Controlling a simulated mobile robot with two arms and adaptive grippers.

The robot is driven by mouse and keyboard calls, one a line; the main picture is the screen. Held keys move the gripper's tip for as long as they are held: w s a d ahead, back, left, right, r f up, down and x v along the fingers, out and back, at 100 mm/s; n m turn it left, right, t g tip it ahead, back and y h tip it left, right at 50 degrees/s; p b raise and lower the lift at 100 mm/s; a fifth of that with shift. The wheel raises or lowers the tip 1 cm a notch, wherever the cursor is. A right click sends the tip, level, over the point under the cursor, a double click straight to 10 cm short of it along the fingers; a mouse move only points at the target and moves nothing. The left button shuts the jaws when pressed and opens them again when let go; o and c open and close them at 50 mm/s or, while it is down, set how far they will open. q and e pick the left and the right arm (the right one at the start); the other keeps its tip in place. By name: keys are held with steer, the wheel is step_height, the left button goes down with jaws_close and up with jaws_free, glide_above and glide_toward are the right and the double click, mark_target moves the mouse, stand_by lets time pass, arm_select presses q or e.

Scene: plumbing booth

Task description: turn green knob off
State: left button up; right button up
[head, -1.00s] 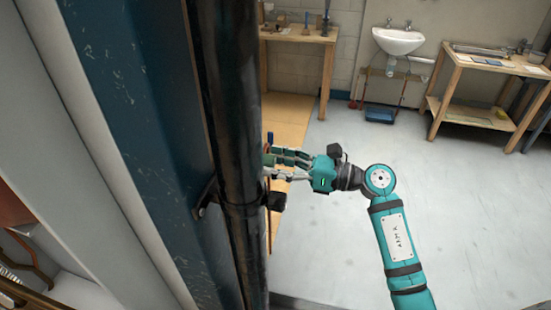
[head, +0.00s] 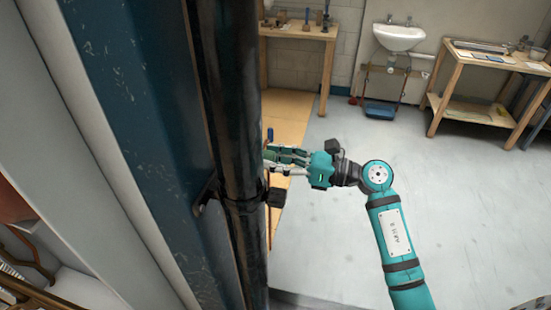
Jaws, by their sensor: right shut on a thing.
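My right gripper (head: 275,160) reaches in from the right, with its fingers pointing left at the dark vertical pipe. It is shut on a small green part, the green knob (head: 280,157), which shows between the fingers just right of the pipe. The fingers and the pipe hide most of the knob, so how far it is turned cannot be told. My left gripper is not in view.
The dark pipe (head: 228,90) runs vertically close in front, with a black clamp (head: 276,197) below the gripper. A small blue piece (head: 270,135) shows above the fingers. A sink (head: 400,37) and a wooden bench (head: 485,62) stand behind. The floor to the right is clear.

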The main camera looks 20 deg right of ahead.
steer(key=m+p, duration=0.3)
steer(key=shift+r+m, duration=0.15)
steer(key=shift+m, duration=0.25)
steer(key=m+p, duration=0.4)
steer(key=m, duration=0.1)
steer(key=m+p, duration=0.3)
steer(key=m, duration=0.1)
steer(key=shift+m+p, duration=0.35)
steer(key=shift+m, duration=0.05)
steer(key=m+p, duration=0.1)
steer(key=m, duration=0.1)
steer(key=shift+m+g+p, duration=0.3)
steer(key=shift+m+p, duration=0.45)
steer(key=shift+m, duration=0.15)
steer(key=shift+f, duration=0.2)
steer(key=o, duration=1.1)
steer(key=shift+o, duration=0.2)
